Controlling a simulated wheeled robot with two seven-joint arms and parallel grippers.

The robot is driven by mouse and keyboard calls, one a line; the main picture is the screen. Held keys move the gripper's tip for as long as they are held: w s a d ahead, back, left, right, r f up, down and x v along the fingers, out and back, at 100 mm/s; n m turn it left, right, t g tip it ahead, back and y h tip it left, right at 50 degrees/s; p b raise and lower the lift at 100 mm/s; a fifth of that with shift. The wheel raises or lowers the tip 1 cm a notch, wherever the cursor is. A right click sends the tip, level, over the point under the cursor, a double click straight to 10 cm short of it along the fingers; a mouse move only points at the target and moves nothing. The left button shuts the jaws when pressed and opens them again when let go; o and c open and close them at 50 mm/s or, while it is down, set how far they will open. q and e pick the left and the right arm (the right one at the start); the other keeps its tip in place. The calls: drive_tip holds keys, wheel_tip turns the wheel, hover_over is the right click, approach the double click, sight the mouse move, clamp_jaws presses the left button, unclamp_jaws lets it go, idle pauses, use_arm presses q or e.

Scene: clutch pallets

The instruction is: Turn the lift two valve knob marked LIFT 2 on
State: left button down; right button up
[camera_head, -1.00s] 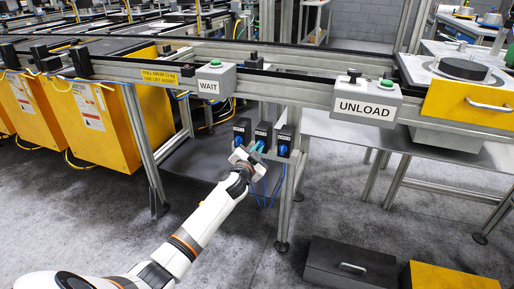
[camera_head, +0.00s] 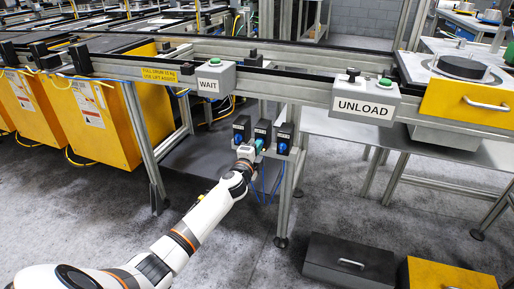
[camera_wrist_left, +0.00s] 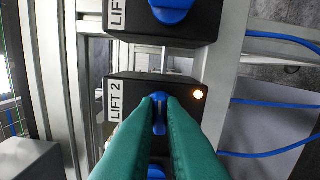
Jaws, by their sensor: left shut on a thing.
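The LIFT 2 valve box (camera_wrist_left: 130,88) is black with a white label in the left wrist view. Its blue knob (camera_wrist_left: 159,118) sits between the green fingers of my left gripper (camera_wrist_left: 158,104), which are shut on it. My right gripper is out of view.
The left valve box (camera_head: 241,126) and right valve box (camera_head: 284,137) stand close on either side. Blue hoses (camera_head: 265,185) hang below. The UNLOAD button box (camera_head: 364,101) and WAIT button box (camera_head: 214,77) sit on the rail above.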

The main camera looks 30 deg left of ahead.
use_arm(q)
drive_tip(key=shift+f+m, duration=0.15)
drive_tip(key=shift+m, duration=0.55)
drive_tip(key=c, duration=1.5)
unclamp_jaws()
drive_tip(key=shift+s, duration=0.15)
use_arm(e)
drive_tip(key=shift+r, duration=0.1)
